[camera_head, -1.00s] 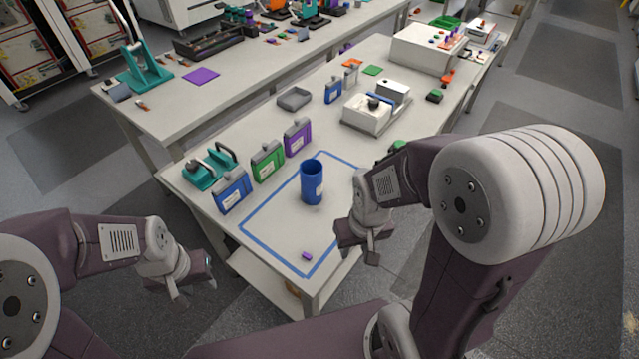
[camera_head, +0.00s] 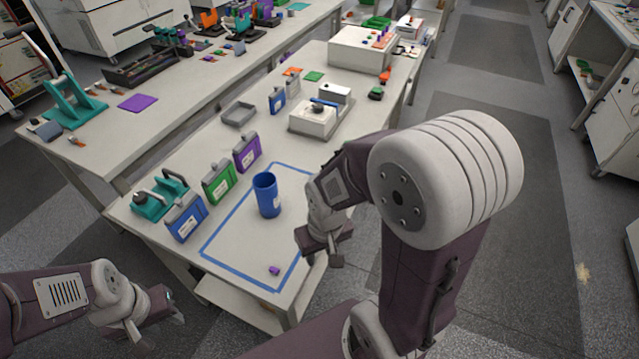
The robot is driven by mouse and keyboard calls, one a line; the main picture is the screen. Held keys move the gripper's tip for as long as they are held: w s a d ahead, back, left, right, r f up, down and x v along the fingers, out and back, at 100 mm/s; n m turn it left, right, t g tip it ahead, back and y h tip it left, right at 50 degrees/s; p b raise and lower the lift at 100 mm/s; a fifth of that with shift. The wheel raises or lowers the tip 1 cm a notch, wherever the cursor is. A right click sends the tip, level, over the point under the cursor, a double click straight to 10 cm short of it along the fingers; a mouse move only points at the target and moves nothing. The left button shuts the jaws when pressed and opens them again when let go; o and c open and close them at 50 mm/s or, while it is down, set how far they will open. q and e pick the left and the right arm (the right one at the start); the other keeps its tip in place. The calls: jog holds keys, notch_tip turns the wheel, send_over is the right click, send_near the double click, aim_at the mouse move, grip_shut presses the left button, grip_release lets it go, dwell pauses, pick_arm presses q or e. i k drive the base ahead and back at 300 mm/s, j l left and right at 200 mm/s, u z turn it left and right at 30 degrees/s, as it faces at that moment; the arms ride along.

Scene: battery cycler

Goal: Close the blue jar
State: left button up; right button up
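The blue jar (camera_head: 266,197) stands upright on the bench inside a blue taped outline. Its top is open, with no lid on it. I cannot make out a lid for it in this view. My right gripper (camera_head: 322,252) is to the right of the jar and apart from it, over the taped area's right edge. Its fingers look spread and empty. My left gripper (camera_head: 160,330) is at the lower left, off the bench's front left side and far from the jar. Its fingers also look spread and empty.
A small purple piece (camera_head: 274,271) lies near the outline's front corner. A teal device (camera_head: 160,196), grey tray (camera_head: 238,114) and white instrument (camera_head: 315,118) are on the bench. My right arm hides the bench's right edge.

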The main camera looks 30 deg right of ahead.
aim_at(265, 186)
jog(key=k+l+u, duration=0.2)
jog(key=l, duration=0.15)
jog(key=l+u, duration=0.15)
jog(key=l, duration=0.2)
jog(key=k+l+u, duration=0.4)
jog(key=l, duration=0.2)
jog(key=i+l+u, duration=0.2)
jog(key=l+u, duration=0.25)
jog(key=l, duration=0.5)
jog(key=l+u, duration=0.45)
jog(key=l, duration=0.55)
jog(key=i+l+u, duration=0.15)
jog(key=l, duration=0.1)
